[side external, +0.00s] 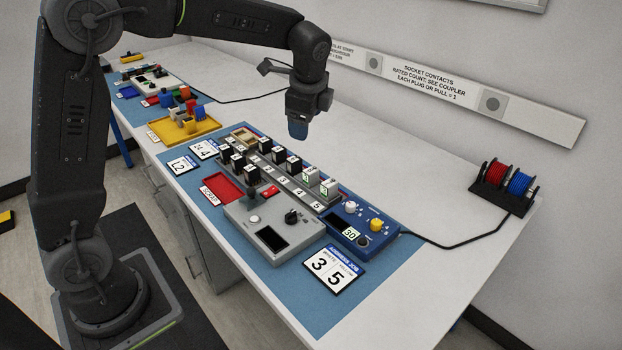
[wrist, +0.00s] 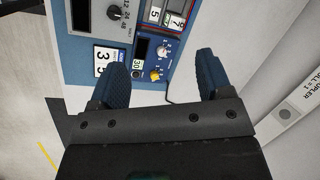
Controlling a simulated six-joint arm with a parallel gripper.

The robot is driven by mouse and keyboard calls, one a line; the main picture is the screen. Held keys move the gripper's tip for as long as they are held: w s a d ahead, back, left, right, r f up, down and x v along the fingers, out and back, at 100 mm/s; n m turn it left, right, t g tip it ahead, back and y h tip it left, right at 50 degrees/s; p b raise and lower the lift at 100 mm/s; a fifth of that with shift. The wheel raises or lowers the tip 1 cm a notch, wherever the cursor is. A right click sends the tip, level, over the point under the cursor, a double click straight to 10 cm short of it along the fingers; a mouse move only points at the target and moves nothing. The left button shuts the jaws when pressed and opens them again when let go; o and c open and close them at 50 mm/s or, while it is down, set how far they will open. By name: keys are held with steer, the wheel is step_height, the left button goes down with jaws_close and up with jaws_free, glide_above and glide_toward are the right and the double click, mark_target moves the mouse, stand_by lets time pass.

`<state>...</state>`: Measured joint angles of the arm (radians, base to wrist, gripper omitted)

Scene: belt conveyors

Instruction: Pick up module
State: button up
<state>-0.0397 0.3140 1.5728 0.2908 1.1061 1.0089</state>
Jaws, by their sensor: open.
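Several small black modules (side external: 278,155) stand upright in two rows on a grey rail unit (side external: 286,183) with numbered white labels. Two paler modules with green marks (side external: 329,188) stand at the near right end of the rows. My gripper (side external: 298,130) hangs above and behind the rows, pointing down, apart from every module. In the wrist view my gripper (wrist: 162,72) has its two blue fingers spread wide, with nothing between them. Only the near end of the rail unit (wrist: 176,15) shows there, at the top edge.
A red scrap tray (side external: 222,188) is at left. A yellow tray (side external: 184,128) and red and blue spools (side external: 505,180) lie farther off.

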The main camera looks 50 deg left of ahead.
mark_target(312, 171)
steer(key=w+a+f+m, duration=0.2)
steer(key=w+f, duration=0.1)
steer(key=f, duration=0.3)
steer(key=w+a+f+m+g, duration=0.1)
steer(key=w+a+f, duration=0.1)
steer(key=f, duration=0.4)
steer(key=w+a+f+m+y, duration=0.1)
steer(key=w+a+f+m, duration=0.1)
steer(key=w+f, duration=0.2)
steer(key=shift+a+f+m+g, duration=0.15)
steer(key=shift+a+f+g, duration=0.05)
steer(key=shift+f, duration=0.45)
steer(key=shift+a+f+m+g, duration=0.15)
steer(key=shift+a+f+g, duration=0.05)
steer(key=shift+f, duration=0.45)
steer(key=shift+x, duration=2.95)
steer(key=shift+w, duration=0.15)
steer(key=c, duration=1)
steer(key=shift+r, duration=0.1)
